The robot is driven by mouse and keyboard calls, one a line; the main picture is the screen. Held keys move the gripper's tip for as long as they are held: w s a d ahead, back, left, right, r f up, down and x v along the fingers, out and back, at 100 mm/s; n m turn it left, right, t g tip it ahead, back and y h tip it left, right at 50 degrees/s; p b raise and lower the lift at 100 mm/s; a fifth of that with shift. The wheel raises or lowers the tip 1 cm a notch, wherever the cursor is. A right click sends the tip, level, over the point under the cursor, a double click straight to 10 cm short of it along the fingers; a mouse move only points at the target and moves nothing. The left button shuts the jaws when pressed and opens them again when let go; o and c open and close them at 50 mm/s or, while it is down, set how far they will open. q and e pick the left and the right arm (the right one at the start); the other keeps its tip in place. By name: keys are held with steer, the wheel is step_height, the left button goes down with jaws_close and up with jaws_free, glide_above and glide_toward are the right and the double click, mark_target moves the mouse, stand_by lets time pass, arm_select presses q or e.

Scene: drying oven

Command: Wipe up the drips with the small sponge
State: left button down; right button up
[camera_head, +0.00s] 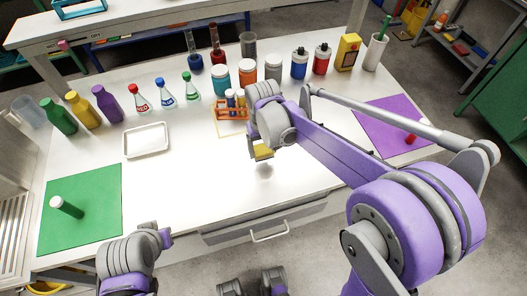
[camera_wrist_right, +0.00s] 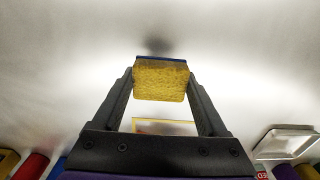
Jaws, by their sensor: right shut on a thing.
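The small sponge (camera_wrist_right: 160,80), yellow with a thin dark blue edge, is between the fingers of my right gripper (camera_wrist_right: 163,88), which is shut on it. In the head view the yellow sponge (camera_head: 263,152) shows below my right wrist, above the front middle of the white table (camera_head: 200,195). A soft dark patch lies on the table under it and looks like a shadow; a gap seems to remain between sponge and table. I cannot make out any drips. My left arm is at the bottom left of the head view; its fingers are not visible.
An orange rack (camera_head: 232,113) stands on a yellow-outlined square behind the right gripper. A white tray (camera_head: 147,153) lies to the left. Several bottles and jars line the back. A green mat (camera_head: 95,215) holds a green-capped tube (camera_head: 66,207); a purple mat (camera_head: 400,118) holds a red-capped one (camera_head: 411,139).

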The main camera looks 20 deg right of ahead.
step_height(320, 180, up, 2)
steer(key=shift+d+p, duration=0.1)
steer(key=shift+p, duration=0.3)
steer(key=shift+r+p, duration=0.45)
steer(key=shift+r, duration=0.35)
